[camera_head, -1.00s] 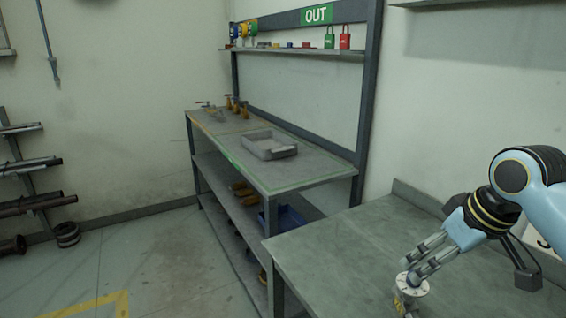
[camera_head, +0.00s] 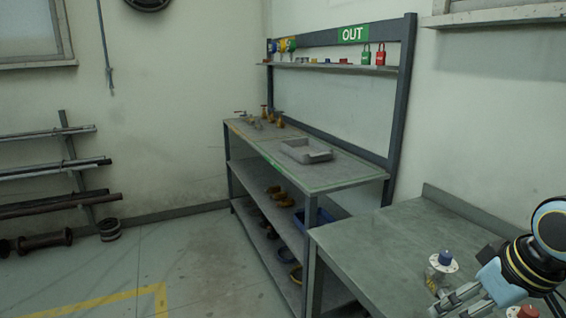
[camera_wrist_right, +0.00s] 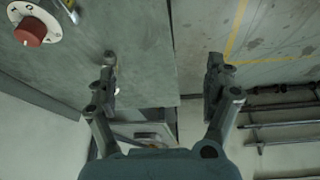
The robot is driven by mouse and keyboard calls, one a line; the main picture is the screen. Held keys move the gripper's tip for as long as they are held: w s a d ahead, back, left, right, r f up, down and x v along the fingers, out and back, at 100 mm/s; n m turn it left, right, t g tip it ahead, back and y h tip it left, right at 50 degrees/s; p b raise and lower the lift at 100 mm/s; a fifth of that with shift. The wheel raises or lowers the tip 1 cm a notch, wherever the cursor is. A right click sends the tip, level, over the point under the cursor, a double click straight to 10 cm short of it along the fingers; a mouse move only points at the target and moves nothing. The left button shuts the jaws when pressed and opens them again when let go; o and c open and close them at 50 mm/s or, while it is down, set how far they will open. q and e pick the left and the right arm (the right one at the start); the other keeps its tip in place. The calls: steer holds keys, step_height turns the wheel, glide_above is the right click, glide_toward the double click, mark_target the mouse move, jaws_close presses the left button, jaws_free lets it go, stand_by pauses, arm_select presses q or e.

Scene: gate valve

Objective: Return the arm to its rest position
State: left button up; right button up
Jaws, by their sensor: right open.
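My right arm comes in at the lower right of the head view. Its gripper (camera_head: 455,303) is over the near grey table (camera_head: 385,235), partly cut off by the frame's bottom edge. In the wrist view the two fingers of this gripper (camera_wrist_right: 160,76) stand wide apart with nothing between them. A white-flanged fitting with a blue top (camera_head: 443,262) stands upright on the table, just beyond the fingers and apart from them. My left gripper is not in view.
A red-topped fitting (camera_wrist_right: 31,31) stands on the table; the head view shows a red top (camera_head: 527,312) by my arm. A workbench (camera_head: 345,172) with a grey tray (camera_head: 306,151) stands beyond. Pipe racks (camera_head: 60,165) line the left wall. Floor at left is clear.

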steer(key=s+a+m+h, duration=0.2)
steer(key=s+a, duration=0.1)
steer(key=s, duration=1.7)
step_height(320, 180, down, 35)
steer(key=s+d+g+b, duration=0.1)
steer(key=d+g+b, duration=0.1)
steer(key=b, duration=0.7)
arm_select(q)
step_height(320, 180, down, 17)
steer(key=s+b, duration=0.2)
steer(key=b, duration=0.6)
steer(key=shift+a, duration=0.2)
arm_select(e)
steer(key=s+f, duration=0.9)
steer(key=f, duration=0.3)
steer(key=s+d+f+g, duration=0.1)
steer(key=s+f, duration=0.9)
steer(key=f, duration=0.2)
steer(key=shift+d+f, duration=0.2)
steer(key=shift+f, duration=0.1)
steer(key=shift+s, duration=0.1)
